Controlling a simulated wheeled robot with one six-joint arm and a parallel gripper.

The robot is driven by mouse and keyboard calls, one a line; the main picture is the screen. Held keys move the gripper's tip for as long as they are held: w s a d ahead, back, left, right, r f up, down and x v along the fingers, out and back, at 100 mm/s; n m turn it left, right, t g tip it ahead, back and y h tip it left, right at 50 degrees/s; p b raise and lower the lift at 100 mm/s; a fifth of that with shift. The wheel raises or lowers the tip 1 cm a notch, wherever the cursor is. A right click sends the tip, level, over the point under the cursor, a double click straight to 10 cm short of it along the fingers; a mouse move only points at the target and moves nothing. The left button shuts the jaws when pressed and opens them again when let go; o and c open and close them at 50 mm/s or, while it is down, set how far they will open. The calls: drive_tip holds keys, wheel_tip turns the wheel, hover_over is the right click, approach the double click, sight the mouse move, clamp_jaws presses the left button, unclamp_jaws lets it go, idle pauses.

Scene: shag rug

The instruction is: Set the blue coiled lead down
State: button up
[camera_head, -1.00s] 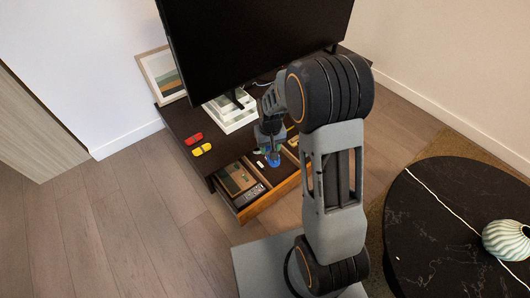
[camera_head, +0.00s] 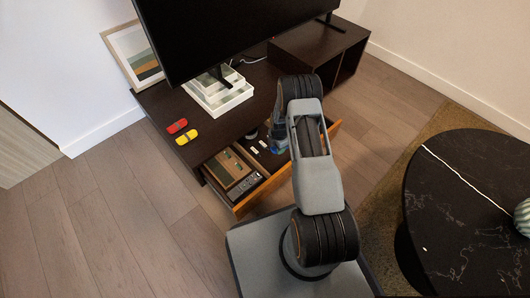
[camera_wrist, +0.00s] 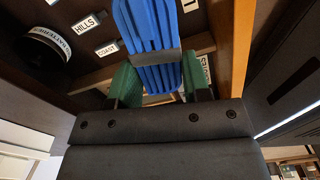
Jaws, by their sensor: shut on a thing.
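My gripper (camera_wrist: 160,82) has its green fingertips closed on either side of the blue coiled lead (camera_wrist: 150,25). The lead is a bundle of blue strands with a grey band around it. In the wrist view it extends up past the top edge of the picture. In the head view the blue lead (camera_head: 277,146) shows small beside my arm, over the open drawer (camera_head: 240,207) of the dark TV cabinet. My arm hides most of the gripper there. I cannot tell whether the lead touches the drawer floor.
The drawer has wooden dividers and white labels, among them HILLS (camera_wrist: 86,24) and COAST (camera_wrist: 107,48). Red (camera_head: 177,126) and yellow (camera_head: 187,137) toy-like items lie on the cabinet. A black marble table (camera_head: 470,215) stands right.

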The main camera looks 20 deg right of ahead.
drive_tip(key=n+b, duration=0.1)
drive_tip(key=n, duration=0.1)
hover_over(279, 165)
wheel_tip(279, 165, down, 5)
wheel_tip(279, 165, down, 6)
drive_tip(key=b, duration=0.3)
drive_tip(key=shift+r, duration=0.2)
drive_tip(key=shift+f+b, duration=0.95)
drive_tip(key=shift+f, duration=1)
drive_tip(key=shift+r, duration=0.1)
drive_tip(key=o, duration=0.9)
drive_tip(key=shift+f, duration=0.2)
drive_tip(key=shift+o, duration=0.2)
drive_tip(key=shift+r, duration=0.1)
